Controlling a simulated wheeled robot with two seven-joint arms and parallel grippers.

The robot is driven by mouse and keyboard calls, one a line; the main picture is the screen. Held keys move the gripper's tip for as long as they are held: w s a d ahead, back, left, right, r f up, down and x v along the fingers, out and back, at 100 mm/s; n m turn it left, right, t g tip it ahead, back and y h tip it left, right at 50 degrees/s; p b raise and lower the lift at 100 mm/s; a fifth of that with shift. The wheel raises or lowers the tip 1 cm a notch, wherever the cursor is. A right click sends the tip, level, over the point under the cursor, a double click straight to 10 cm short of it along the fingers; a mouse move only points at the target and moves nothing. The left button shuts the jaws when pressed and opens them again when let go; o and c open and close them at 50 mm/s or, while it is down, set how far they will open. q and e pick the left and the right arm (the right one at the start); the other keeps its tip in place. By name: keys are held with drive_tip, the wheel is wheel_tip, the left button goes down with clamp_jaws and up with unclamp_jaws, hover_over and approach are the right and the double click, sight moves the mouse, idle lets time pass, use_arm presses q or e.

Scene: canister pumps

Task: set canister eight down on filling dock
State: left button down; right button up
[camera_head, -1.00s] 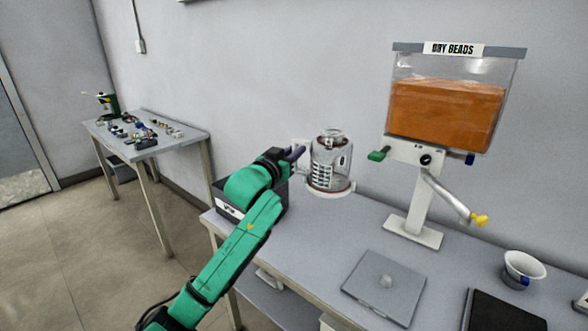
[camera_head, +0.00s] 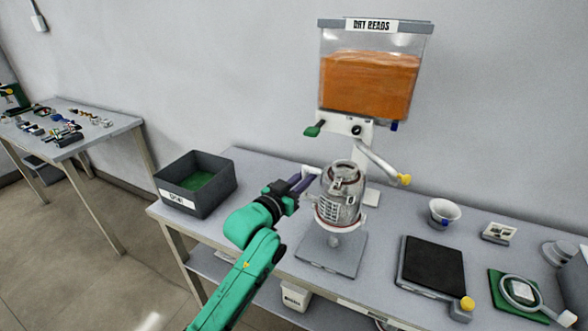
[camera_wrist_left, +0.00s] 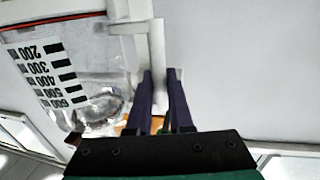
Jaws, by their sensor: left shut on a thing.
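The canister (camera_head: 342,196) is clear with a dark scale and a pale ring around its base. It is upright. My left gripper (camera_head: 305,178) is shut on its white side handle, left of its body. In the left wrist view the body of the canister (camera_wrist_left: 90,60) fills the left, and the purple fingers (camera_wrist_left: 160,80) close on the handle. The grey square plate with a round knob (camera_head: 328,262), seemingly the filling dock, lies on the bench under the canister. A gap shows between canister base and plate. No number shows on the canister. My right gripper is out of view.
The bead dispenser (camera_head: 368,85) stands behind, its yellow-tipped spout (camera_head: 385,168) just right of the canister. A dark bin (camera_head: 197,196) stands left. A black-topped pad (camera_head: 434,266), a white cup (camera_head: 444,211) and a green board (camera_head: 503,287) lie right.

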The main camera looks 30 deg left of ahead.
sight(304, 197)
use_arm(q)
drive_tip(key=shift+r, duration=0.1)
drive_tip(key=shift+p, duration=0.3)
wheel_tip(304, 197, down, 7)
drive_tip(key=b, duration=0.4)
drive_tip(key=shift+r, duration=0.1)
drive_tip(key=shift+p, duration=0.5)
idle(0.4)
drive_tip(key=shift+f+b, duration=0.75)
drive_tip(key=shift+f, duration=0.8)
drive_tip(key=c, duration=0.7)
unclamp_jaws()
drive_tip(key=shift+c, duration=0.2)
drive_tip(key=shift+f, duration=0.1)
